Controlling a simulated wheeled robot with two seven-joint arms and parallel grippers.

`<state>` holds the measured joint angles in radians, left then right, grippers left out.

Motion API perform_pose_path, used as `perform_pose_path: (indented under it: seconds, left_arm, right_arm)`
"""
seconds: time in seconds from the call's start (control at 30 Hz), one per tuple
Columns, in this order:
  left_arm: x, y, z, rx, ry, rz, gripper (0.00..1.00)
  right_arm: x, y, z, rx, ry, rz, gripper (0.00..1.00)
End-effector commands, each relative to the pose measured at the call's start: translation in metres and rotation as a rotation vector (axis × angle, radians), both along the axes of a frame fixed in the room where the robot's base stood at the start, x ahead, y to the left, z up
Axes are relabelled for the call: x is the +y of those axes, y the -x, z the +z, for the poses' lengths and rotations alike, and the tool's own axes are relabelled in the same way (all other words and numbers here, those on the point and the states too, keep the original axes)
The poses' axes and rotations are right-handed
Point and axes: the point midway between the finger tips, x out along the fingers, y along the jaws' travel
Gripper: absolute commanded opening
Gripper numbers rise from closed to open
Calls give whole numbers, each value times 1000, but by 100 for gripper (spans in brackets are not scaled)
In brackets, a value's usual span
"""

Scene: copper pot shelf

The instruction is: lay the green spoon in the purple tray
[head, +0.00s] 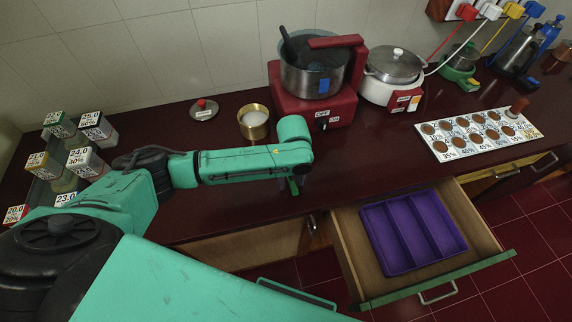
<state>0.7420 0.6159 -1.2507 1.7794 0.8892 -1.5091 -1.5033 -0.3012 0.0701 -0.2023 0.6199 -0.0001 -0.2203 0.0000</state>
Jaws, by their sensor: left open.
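The purple tray (389,246) has three long compartments and lies in the open wooden drawer at the lower right. All its compartments look empty. My left gripper (298,182) points down over the dark red counter near its front edge, left of and behind the drawer. The end of my arm hides most of it; it is open. A small green piece (293,187) shows just under my wrist, at the gripper; it may be the green spoon, but most of it is hidden. I cannot tell whether it lies between the fingers. My right gripper is not in view.
The open drawer (350,262) juts out from the counter (370,165). A brass pot (253,122) and a lid (204,110) stand behind my arm. A red cooker with a steel pot (308,80) and a white cooker (392,75) stand at the back. A white panel (478,132) lies right.

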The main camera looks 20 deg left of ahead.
Motion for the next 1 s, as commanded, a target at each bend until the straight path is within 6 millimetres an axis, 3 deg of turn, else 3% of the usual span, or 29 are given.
perform_pose_path:
  seconds: [0.13,0.2,0.3,0.77,0.87,1.0]
  left_arm:
    - [0,0,0,-1,0,0,57]
    - [0,0,0,-1,1,1,31]
    - [0,0,0,-1,1,1,0]
    - [0,-1,8,-2,2,2,0]
    - [0,-2,24,-5,3,1,0]
    - [-1,-2,67,-9,4,0,0]
  right_arm:
    - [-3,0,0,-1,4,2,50]
    - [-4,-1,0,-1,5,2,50]
    - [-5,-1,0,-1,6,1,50]
    - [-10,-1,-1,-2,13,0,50]
    - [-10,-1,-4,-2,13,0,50]
    - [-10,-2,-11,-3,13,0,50]
